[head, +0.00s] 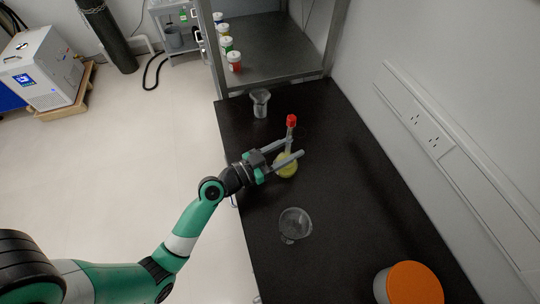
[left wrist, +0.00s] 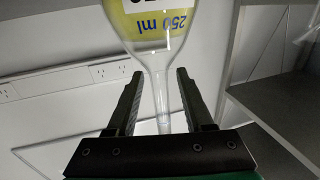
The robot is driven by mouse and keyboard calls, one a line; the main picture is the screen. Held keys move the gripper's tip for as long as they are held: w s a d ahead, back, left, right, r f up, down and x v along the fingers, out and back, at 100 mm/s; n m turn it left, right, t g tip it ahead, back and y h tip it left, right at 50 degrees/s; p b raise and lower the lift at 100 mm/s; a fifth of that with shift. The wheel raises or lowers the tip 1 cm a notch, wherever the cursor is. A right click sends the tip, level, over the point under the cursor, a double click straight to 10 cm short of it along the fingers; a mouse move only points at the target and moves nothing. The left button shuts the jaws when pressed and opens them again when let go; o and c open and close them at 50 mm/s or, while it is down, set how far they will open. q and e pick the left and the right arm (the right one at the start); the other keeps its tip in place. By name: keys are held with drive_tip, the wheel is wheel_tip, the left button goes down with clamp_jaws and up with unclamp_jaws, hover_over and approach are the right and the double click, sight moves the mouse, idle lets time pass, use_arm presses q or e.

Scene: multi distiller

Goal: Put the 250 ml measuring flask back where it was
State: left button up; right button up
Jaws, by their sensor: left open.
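The 250 ml measuring flask (head: 286,165) stands upright on the black bench in the head view, with yellow liquid in its bulb and a red stopper on top. In the left wrist view the flask (left wrist: 155,45) appears upside down, its "250 ml" label readable and its neck between my fingers. My left gripper (head: 296,147) is open, with one finger on each side of the flask's neck; the fingers (left wrist: 160,98) stand apart from the glass in the wrist view. The red stopper is out of the wrist view. My right gripper is not in view.
An empty glass beaker (head: 295,224) stands nearer on the bench (head: 335,200), and another glass vessel (head: 260,103) stands farther back. An orange-topped container (head: 412,284) is at the near right. A metal shelf frame (head: 275,50) holds several coloured-label jars. The wall bounds the right side.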

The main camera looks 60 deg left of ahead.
use_arm(q)
drive_tip(key=s, duration=0.9)
drive_tip(key=shift+s+a+b, duration=0.15)
drive_tip(key=shift+a+b, duration=0.1)
drive_tip(key=shift+b, duration=0.2)
